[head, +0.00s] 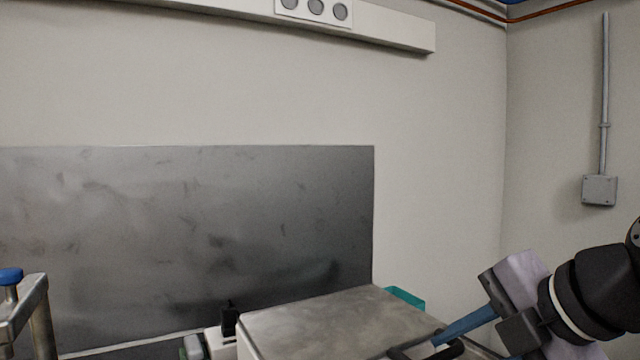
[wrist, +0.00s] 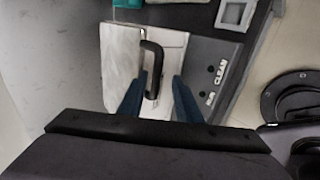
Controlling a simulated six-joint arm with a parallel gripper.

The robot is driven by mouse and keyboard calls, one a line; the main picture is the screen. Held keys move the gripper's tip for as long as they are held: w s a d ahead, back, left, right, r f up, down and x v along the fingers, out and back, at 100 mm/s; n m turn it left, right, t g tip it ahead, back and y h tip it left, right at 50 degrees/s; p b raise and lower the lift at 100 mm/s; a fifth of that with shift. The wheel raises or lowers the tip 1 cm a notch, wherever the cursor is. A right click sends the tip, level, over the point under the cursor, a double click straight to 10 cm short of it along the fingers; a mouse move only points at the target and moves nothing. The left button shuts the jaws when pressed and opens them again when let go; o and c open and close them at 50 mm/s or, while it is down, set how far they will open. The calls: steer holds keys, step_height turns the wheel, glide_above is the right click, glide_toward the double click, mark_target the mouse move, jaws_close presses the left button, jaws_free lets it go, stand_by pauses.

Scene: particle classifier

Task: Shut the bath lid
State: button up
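The bath lid (head: 335,322) is a scuffed grey metal plate at the bottom middle of the head view. It also shows in the wrist view (wrist: 121,60), pale and bright. Its black bar handle (wrist: 153,62) stands on it; only a dark part shows in the head view. My gripper (wrist: 159,80) has its two blue fingers apart, one on each side of the handle's near end, with a visible gap on the right. In the head view my gripper (head: 437,340) reaches in from the right over the lid's right edge. I cannot tell whether the lid is fully down.
A grey panel (wrist: 215,78) lettered "CLEAN" lies right of the lid. A teal container (head: 405,297) is behind the lid. A small white device with a black top (head: 228,322) stands left of it. A blue-topped metal frame (head: 28,300) is at far left. A metal splash panel (head: 190,235) stands behind.

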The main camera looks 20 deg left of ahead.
steer(key=shift+p+v, duration=0.3)
steer(key=shift+v, duration=0.9)
steer(key=w+d+f+m+t+h+b, duration=0.1)
steer(key=w+d+f+m+h, duration=0.1)
steer(key=w+d+f+m, duration=0.35)
steer(key=w+d+f+m+h+b, duration=0.1)
steer(key=w+d+f+m+h, duration=0.15)
steer(key=d+f+m, duration=0.65)
steer(key=w+d+f+m+t+h+b, duration=0.15)
steer(key=w+d+f, duration=0.35)
steer(key=d, duration=0.5)
steer(key=s+a+f+m+g+p, duration=0.1)
steer(key=s+a+f+m+g, duration=0.2)
steer(key=f, duration=0.4)
steer(key=s+a+f+m+g+p, duration=0.1)
steer(key=s+a+f+m+g, duration=0.15)
steer(key=s+a+f, duration=0.35)
steer(key=s+a+f+m+g+p, duration=0.1)
steer(key=s+a+f+m+g, duration=0.15)
steer(key=s+f, duration=0.45)
steer(key=s+a+f+m+g+p, duration=0.1)
steer(key=s+a+f+m, duration=0.3)
steer(key=s, duration=0.6)
step_height(320, 180, up, 35)
steer(key=w+n+p, duration=0.1)
steer(key=p, duration=3.4)
steer(key=shift+d+h, duration=0.25)
steer(key=shift+h, duration=0.05)
